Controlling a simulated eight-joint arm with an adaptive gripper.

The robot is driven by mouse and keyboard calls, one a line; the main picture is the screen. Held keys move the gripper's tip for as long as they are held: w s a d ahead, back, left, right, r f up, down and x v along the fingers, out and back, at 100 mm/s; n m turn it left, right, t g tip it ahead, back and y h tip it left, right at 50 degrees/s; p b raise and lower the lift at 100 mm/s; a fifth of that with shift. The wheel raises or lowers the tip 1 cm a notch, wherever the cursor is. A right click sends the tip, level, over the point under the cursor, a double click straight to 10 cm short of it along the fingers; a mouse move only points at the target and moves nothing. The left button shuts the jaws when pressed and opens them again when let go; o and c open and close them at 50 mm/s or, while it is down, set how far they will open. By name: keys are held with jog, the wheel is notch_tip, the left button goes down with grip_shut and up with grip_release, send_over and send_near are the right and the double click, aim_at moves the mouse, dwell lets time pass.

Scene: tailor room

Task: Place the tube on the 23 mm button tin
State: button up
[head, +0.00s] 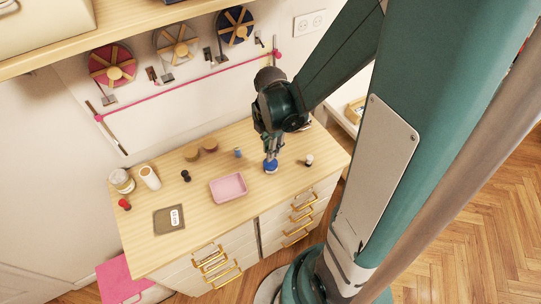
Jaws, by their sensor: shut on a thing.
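My gripper (270,157) points down over the right part of the wooden tabletop. It is shut on a small blue thing (270,167) with a rounded shape, low at the table surface. I cannot tell whether the blue thing touches the table, or whether it is the tube. Another small blue upright piece (238,152) stands to the left. Two brownish round pieces, one nearer (191,154) and one farther (210,146), stand farther left. A flat grey-brown square (169,220) with a white label lies at the front left. No size marking is readable, so I cannot tell which thing is the 23 mm tin.
A pink tray (228,188) lies left of my gripper. A small dark-and-white piece (308,160) stands to its right. A jar (121,180), a white roll (150,177) and small red and black pieces are at the left. A pink rail (190,88) runs along the wall behind.

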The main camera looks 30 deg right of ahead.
jog(key=shift+f, duration=2)
jog(key=shift+f+b, duration=0.15)
jog(key=shift+b, duration=0.25)
jog(key=o, duration=0.9)
jog(key=shift+c, duration=0.2)
jog(key=shift+r, duration=0.2)
jog(key=shift+r+p, duration=0.9)
jog(key=shift+r, duration=5.1)
jog(key=shift+a+r, duration=0.1)
